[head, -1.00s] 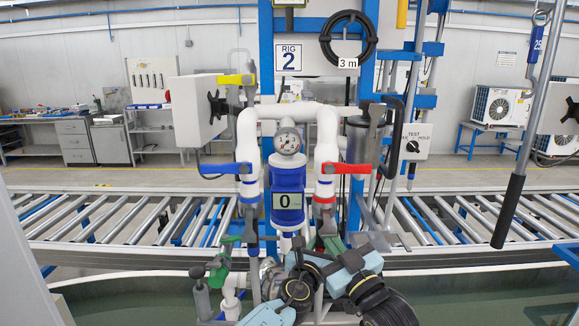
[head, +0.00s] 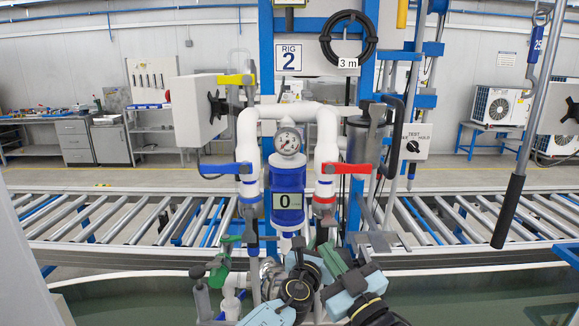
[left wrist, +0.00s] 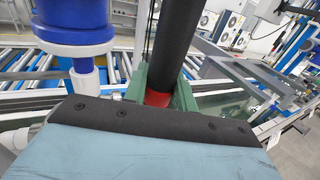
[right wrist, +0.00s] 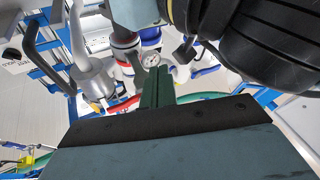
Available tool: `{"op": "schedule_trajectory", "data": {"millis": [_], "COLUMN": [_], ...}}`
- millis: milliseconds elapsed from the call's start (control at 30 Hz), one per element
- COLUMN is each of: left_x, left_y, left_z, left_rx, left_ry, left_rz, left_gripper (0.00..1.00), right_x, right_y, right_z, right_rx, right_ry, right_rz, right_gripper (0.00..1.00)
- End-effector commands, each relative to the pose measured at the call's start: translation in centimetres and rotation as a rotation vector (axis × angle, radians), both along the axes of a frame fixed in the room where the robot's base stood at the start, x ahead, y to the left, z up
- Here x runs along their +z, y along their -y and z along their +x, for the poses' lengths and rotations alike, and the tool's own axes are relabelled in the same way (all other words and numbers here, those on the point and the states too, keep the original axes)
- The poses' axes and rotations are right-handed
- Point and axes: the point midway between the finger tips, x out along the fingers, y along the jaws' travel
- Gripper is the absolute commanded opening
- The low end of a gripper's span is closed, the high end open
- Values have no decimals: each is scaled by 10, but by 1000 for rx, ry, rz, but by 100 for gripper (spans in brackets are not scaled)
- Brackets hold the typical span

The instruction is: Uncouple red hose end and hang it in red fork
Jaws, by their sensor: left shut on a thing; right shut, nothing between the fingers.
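The red hose end (left wrist: 157,98) shows in the left wrist view as a red band below a long black sleeve. My left gripper (left wrist: 160,92) is shut on it, green fingers on either side. In the head view it stands below the valve with the red lever (head: 346,168) and red ring; whether it is joined there I cannot tell. My right gripper (head: 335,258) is shut and empty, just right of the left one; its green fingers (right wrist: 157,78) meet in the right wrist view. A grey forked bracket (left wrist: 240,72) is right of the hose end; no red marking shows on it.
The blue-lever valve (head: 225,169) is further left. A grey filter cylinder (head: 363,145) stands right. A roller conveyor (head: 120,218) runs behind. My two wrists are crowded close together.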

Motion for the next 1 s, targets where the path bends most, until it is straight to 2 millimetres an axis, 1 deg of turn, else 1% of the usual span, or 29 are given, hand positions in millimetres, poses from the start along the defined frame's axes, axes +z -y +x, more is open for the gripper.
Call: {"op": "schedule_trajectory", "data": {"millis": [33, 300, 433, 567, 1000], "left_x": [6, 7, 7, 7, 5], "left_y": [1, 1, 1, 1, 1], "left_z": [1, 1, 1, 1, 1], "left_rx": [0, 0, 0, 0, 0], "left_ry": [9, 9, 10, 10, 10], "left_rz": [-5, -5, -5, -5, -6], "left_gripper": [0, 0, 0, 0, 0], "right_x": [0, 0, 0, 1, -2], "right_y": [-1, -4, -4, -5, -5], "right_z": [-6, -32, -41, -45, -45], "right_rx": [0, 0, -1, -1, -1], "right_ry": [-2, 0, 0, 1, 1], "right_rz": [1, 1, 0, 0, 0], "right_gripper": [0, 0, 0, 0, 0]}}
